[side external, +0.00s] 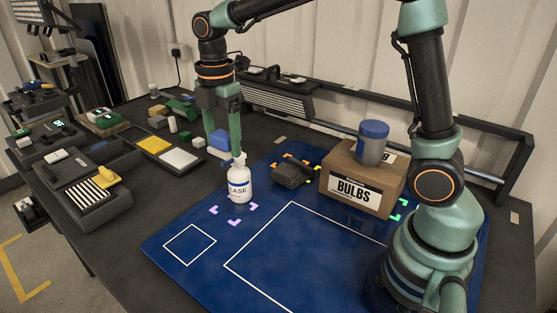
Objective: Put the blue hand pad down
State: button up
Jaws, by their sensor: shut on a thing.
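My gripper (222,130) points straight down at the back left of the blue mat (185,268), with its green fingers apart around the blue hand pad (219,140). The pad is a small blue block with a pale underside. It appears gripped between the fingers; its exact height above the surface is hard to tell. The right fingertip overlaps the top of a white bottle (238,187) in the picture. The bottle stands upright on the mat, lettered "EASE" as far as it shows.
A black tool (291,176) lies among orange corner marks. A cardboard box (362,180) labelled "BULBS" carries a blue-lidded grey jar (373,143). Trays and small blocks fill the left side.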

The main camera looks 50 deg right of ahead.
send_over(202, 236)
jog(key=f, duration=0.1)
notch_tip(202, 236, down, 20)
jog(key=shift+r, duration=0.1)
dwell(0.3)
jog(key=o, duration=1.3)
